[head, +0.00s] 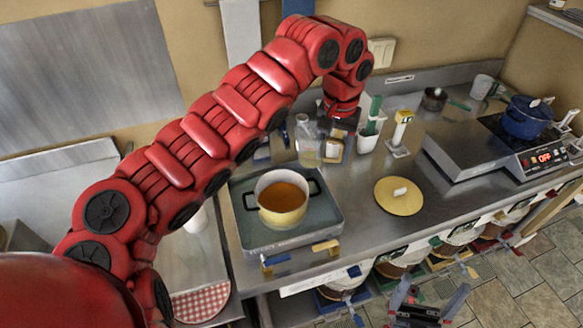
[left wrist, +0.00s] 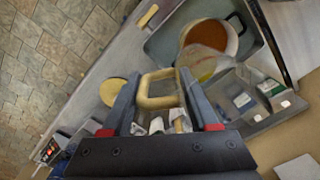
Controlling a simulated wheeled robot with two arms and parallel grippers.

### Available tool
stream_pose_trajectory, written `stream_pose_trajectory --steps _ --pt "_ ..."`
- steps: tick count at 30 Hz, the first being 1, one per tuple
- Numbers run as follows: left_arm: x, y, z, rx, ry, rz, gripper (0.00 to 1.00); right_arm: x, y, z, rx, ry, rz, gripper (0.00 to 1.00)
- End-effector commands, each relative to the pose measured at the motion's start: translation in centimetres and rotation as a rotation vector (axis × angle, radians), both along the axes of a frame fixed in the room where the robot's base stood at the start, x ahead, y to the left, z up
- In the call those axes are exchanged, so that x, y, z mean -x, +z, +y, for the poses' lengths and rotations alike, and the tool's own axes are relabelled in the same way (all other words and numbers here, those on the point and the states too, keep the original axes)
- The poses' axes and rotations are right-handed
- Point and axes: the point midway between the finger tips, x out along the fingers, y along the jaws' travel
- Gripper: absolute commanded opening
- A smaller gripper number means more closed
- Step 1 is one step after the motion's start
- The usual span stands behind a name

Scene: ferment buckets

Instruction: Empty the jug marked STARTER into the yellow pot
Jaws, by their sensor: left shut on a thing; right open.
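The yellow pot (head: 283,217), with dark handles and orange-brown liquid inside, stands open on a grey-green tray (head: 247,237); it also shows in the left wrist view (left wrist: 236,36). A clear jug (head: 307,150) with some pale yellow liquid is behind the pot, near the wall, and looks about upright. I cannot read a marking on it. My left gripper (left wrist: 158,100) is shut on the jug's cream handle (left wrist: 158,74). Whether the jug's base touches the counter is unclear. My right gripper (head: 428,300) is open and empty, low in front of the counter.
A yellow lid (head: 399,196) lies on the counter right of the pot. A white holder (head: 367,138) and a yellow-topped tool (head: 400,130) stand right of the jug. A blue pot (head: 527,118) sits on the hob at far right. Counter around the lid is clear.

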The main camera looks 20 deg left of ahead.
Motion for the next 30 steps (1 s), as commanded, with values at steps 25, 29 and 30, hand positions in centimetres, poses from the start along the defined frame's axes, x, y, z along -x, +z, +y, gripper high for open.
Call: stream_pose_trajectory --steps 25,29,30 --pt "0.0 3.0 0.0 0.0 0.0 0.0 0.0 0.0 3.0 0.0 0.0 0.0 0.0 1.0" --pt "0.0 4.1 0.0 0.0 0.0 0.0 0.0 0.0 4.1 0.0 0.0 0.0 0.0 1.0" --pt "0.0 4.5 0.0 0.0 0.0 0.0 0.0 0.0 4.5 0.0 0.0 0.0 0.0 1.0"
